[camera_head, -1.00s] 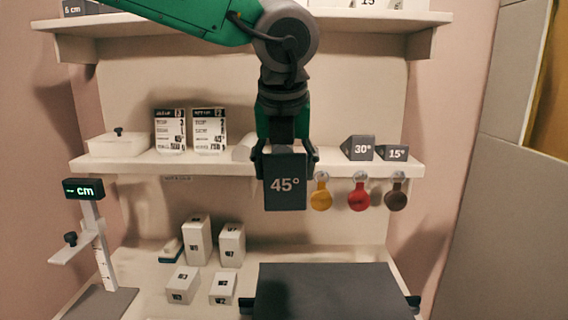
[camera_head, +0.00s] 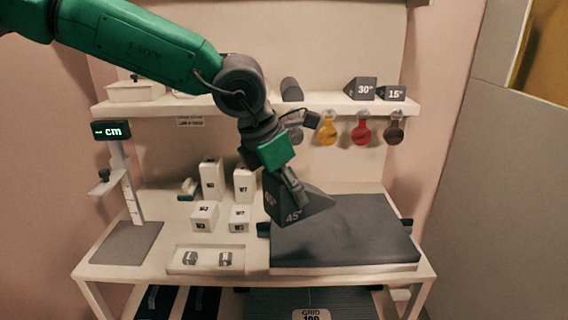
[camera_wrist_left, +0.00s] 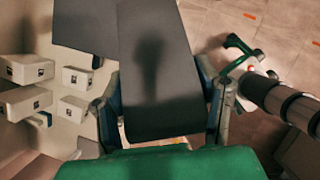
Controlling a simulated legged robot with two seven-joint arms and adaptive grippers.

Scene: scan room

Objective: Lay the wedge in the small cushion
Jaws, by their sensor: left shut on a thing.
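The dark grey wedge (camera_head: 309,206), marked 45°, is held tilted in my left gripper (camera_head: 293,190). The gripper is shut on it, with one finger on each side in the left wrist view, where the wedge's flat face (camera_wrist_left: 155,65) fills the middle. The wedge is over the left back part of a dark grey pad (camera_head: 350,235) with a pale base, the only cushion-like thing I make out on the table. I cannot tell whether wedge and pad touch. Part of the pad (camera_wrist_left: 83,25) shows at the top of the wrist view. My right gripper is not in view.
Several white boxes (camera_head: 205,217) stand left of the pad. A white tray (camera_head: 207,261) with small items lies in front of them, and a measuring stand (camera_head: 130,190) is farther left. The shelf (camera_head: 350,106) behind holds 30° and 15° wedges, with coloured discs hanging below.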

